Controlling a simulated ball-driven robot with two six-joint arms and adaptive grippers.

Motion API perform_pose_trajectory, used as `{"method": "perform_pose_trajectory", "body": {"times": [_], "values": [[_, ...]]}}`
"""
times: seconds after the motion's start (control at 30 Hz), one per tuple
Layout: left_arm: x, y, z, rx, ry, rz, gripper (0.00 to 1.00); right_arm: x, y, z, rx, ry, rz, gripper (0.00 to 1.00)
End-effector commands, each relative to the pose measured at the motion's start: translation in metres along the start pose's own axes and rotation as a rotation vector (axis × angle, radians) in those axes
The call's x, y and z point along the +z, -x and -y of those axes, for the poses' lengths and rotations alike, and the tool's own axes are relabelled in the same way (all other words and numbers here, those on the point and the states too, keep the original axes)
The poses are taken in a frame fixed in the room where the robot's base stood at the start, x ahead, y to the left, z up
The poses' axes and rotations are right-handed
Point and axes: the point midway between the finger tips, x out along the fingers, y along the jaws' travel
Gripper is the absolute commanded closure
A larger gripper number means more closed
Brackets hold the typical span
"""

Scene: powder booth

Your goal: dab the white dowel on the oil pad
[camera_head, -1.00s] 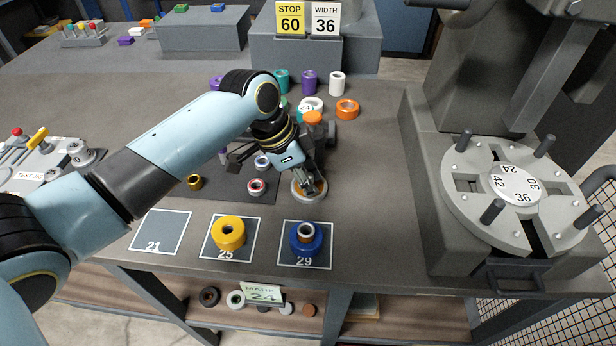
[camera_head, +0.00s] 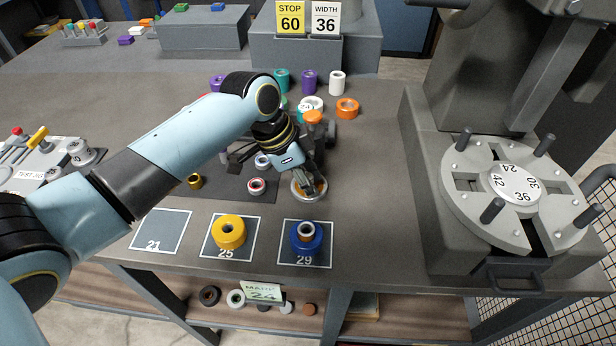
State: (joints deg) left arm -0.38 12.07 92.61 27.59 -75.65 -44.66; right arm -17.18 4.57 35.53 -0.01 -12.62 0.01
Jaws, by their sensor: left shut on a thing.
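My right gripper is not in view.
A yellow ring (camera_head: 229,232) and a blue ring (camera_head: 307,238) sit on marked squares in front. Several coloured rolls, one white (camera_head: 337,83), stand behind. A grey turntable (camera_head: 470,215) stands at right. The bench right of the pad is clear.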

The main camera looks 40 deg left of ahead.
Motion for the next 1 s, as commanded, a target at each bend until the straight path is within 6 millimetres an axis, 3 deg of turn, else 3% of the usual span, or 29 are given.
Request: {"method": "perform_pose_trajectory", "body": {"times": [0.27,0.7,1.0], "values": [[-0.001,0.004,-0.001,0.003,0.002,0.003,1.0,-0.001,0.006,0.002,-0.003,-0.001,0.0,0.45],[-0.02,0.049,0.0,0.001,0.001,0.001,1.0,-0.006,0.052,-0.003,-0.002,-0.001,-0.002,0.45],[-0.026,0.065,0.0,0.001,0.001,0.001,1.0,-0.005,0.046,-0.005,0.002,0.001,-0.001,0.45]]}}
